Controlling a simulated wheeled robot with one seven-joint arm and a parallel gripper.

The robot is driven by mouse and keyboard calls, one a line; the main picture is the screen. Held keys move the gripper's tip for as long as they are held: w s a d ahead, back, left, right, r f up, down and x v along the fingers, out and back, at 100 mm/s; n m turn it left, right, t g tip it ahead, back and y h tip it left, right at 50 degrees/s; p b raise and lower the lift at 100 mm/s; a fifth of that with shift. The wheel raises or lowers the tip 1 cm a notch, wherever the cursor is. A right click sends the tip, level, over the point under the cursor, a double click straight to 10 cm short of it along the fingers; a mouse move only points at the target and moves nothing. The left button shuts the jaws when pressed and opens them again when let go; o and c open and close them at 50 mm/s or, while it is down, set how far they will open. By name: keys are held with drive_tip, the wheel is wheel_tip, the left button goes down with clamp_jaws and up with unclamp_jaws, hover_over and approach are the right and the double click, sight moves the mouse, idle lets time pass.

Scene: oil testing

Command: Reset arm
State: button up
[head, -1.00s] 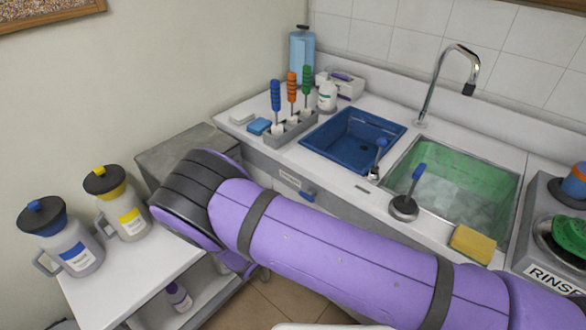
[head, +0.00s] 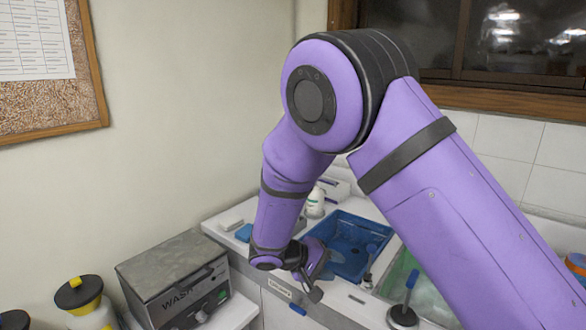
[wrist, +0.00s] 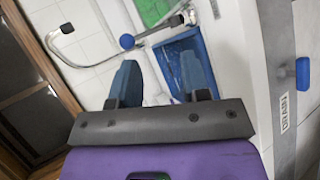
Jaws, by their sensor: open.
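My purple arm is raised and bent in the head view, with its elbow high in front of the wall and its forearm hanging down. My gripper (head: 312,283) is at the lower end, in front of the counter near the blue basin (head: 348,246). In the wrist view my gripper (wrist: 160,85) shows two blue-grey fingers spread apart with nothing held between them. The blue basin (wrist: 205,58) lies beyond the fingers there. The brush rack is hidden behind my arm in the head view.
A metal WASH box (head: 175,275) stands at the left. A green-lined sink (head: 400,272) lies partly behind my arm. A blue-ended drain handle (wrist: 303,75) sticks out from the counter front.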

drive_tip(key=s+d+r+m+g+y, duration=0.25)
drive_tip(key=s+d+r, duration=0.25)
drive_tip(key=d+r, duration=0.4)
drive_tip(key=s+d+r+m+g+y, duration=0.1)
drive_tip(key=s+d+r+y, duration=0.4)
drive_tip(key=r, duration=0.5)
drive_tip(key=s+d+r+t+y, duration=0.2)
drive_tip(key=s+d+r, duration=0.1)
drive_tip(key=s, duration=0.6)
drive_tip(key=s+d+r+t+y, duration=0.2)
drive_tip(key=s+r, duration=0.4)
drive_tip(key=s, duration=0.3)
drive_tip(key=shift+d+t, duration=0.65)
drive_tip(key=shift+d, duration=0.4)
